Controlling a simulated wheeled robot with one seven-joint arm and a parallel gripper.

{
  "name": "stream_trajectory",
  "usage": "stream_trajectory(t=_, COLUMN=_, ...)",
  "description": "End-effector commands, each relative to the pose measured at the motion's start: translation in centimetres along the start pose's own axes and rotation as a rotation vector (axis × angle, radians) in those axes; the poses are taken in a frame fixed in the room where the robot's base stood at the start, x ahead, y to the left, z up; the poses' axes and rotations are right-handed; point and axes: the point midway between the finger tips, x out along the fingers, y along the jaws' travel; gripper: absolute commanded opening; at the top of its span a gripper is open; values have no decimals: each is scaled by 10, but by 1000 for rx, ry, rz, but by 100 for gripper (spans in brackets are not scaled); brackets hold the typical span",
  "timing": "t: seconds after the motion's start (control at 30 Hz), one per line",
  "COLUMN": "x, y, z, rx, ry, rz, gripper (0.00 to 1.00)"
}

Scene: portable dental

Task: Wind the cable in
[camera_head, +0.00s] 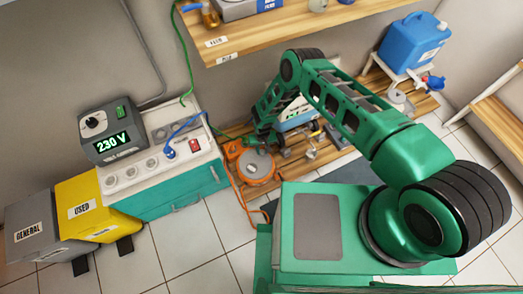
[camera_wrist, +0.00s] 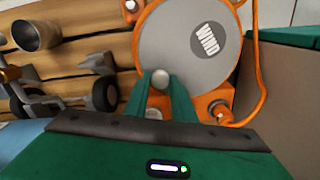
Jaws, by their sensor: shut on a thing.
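The orange cable reel (camera_head: 258,168) stands on the wooden slats beside the teal cabinet. In the wrist view its grey disc (camera_wrist: 180,42), marked WIND, fills the upper middle. My gripper (camera_wrist: 161,86) is shut on the small pale crank knob (camera_wrist: 160,76) near the disc's lower edge. The orange cable (camera_wrist: 262,65) shows at the reel's right side in the wrist view. In the head view the cable (camera_head: 234,190) runs down beside the reel and onto the floor. My fingertips are hard to make out in the head view.
The teal cabinet (camera_head: 180,192) carries a white socket strip (camera_head: 150,170) and a 230 V unit (camera_head: 112,132). In the wrist view a metal cup (camera_wrist: 36,33) and wheeled parts (camera_wrist: 104,94) lie left of the reel. A wooden shelf (camera_head: 270,35) overhangs at the back.

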Motion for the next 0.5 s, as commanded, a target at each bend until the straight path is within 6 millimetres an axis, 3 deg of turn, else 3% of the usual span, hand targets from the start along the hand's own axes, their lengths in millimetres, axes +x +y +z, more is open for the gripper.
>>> stream_trajectory(t=0.2, x=1, y=-2, z=5, rx=-5, ry=-9, rz=1, gripper=0)
stream_trajectory(t=0.23, x=1, y=-2, z=5, rx=-6, ry=-9, rz=1, gripper=28)
stream_trajectory(t=0.3, x=1, y=-2, z=4, rx=-6, ry=-8, rz=0, gripper=41)
stream_trajectory(t=0.5, x=1, y=-2, z=3, rx=-6, ry=-4, rz=0, gripper=41)
